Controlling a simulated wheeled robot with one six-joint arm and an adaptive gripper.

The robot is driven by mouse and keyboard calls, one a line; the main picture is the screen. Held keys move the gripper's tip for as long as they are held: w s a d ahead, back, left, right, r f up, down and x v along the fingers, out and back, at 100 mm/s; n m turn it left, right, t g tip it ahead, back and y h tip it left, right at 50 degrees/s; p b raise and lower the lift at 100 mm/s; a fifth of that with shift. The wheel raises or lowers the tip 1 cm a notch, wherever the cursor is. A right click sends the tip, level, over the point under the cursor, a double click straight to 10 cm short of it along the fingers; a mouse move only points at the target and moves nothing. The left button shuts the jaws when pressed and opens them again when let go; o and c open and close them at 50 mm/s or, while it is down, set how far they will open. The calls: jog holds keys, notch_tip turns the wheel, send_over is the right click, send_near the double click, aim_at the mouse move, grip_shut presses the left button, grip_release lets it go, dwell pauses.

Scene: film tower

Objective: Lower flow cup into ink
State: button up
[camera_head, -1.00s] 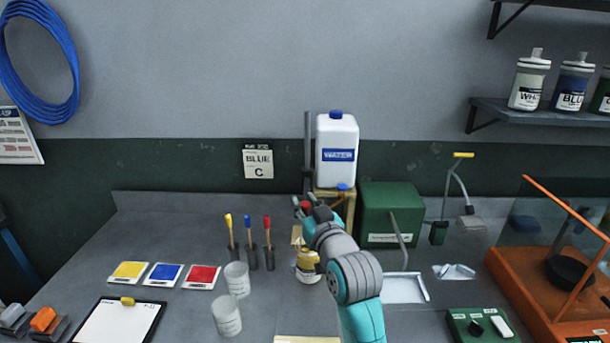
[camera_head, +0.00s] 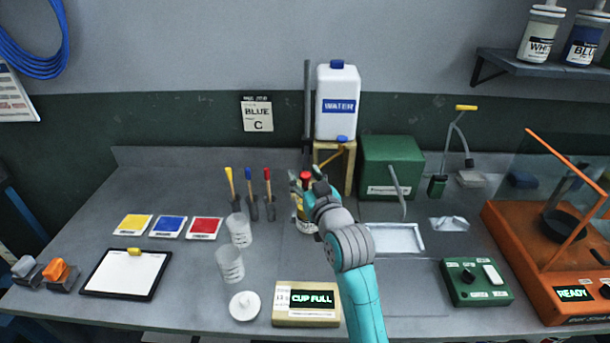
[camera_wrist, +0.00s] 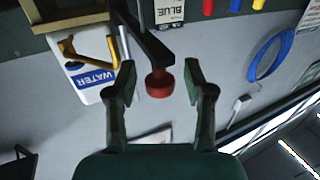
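A red knob (camera_head: 305,176) hangs from a black arm in front of a grey upright post (camera_head: 307,115). In the wrist view the knob (camera_wrist: 159,84) lies between the fingertips of my gripper (camera_wrist: 160,78), with a gap on each side. My gripper (camera_head: 312,186) is open beside the knob in the head view. Below it stands a jar with a pale label (camera_head: 307,226), largely hidden by my gripper. I cannot make out the flow cup itself; my gripper covers the space between knob and jar.
A water jug (camera_head: 337,85) sits on a wooden stand behind my gripper. Two clear beakers (camera_head: 239,230) stand to the left. A box reading CUP FULL (camera_head: 306,304) is in front. A green box (camera_head: 390,165) stands to the right.

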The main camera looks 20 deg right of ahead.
jog(key=shift+s, duration=0.1)
jog(key=s+d, duration=0.1)
jog(key=s, duration=1)
jog(key=shift+s, duration=0.4)
jog(key=shift+d, duration=0.1)
jog(key=shift+m+g+h, duration=0.4)
jog(key=s+f, duration=0.2)
jog(key=f, duration=0.1)
jog(key=s+f, duration=0.6)
jog(key=f, duration=0.1)
jog(key=shift+s+d+f, duration=0.1)
jog(key=shift+s+d, duration=0.05)
jog(key=shift+d, duration=0.15)
jog(key=s+f+g+h, duration=0.1)
jog(key=s+f, duration=0.4)
jog(key=s, duration=0.6)
jog(key=s+f+g, duration=0.1)
jog(key=s+f, duration=0.4)
jog(key=s, duration=0.7)
jog(key=f+v, duration=0.1)
jog(key=v, duration=1.1)
jog(key=shift+s+d+f, duration=0.3)
jog(key=shift+d, duration=0.15)
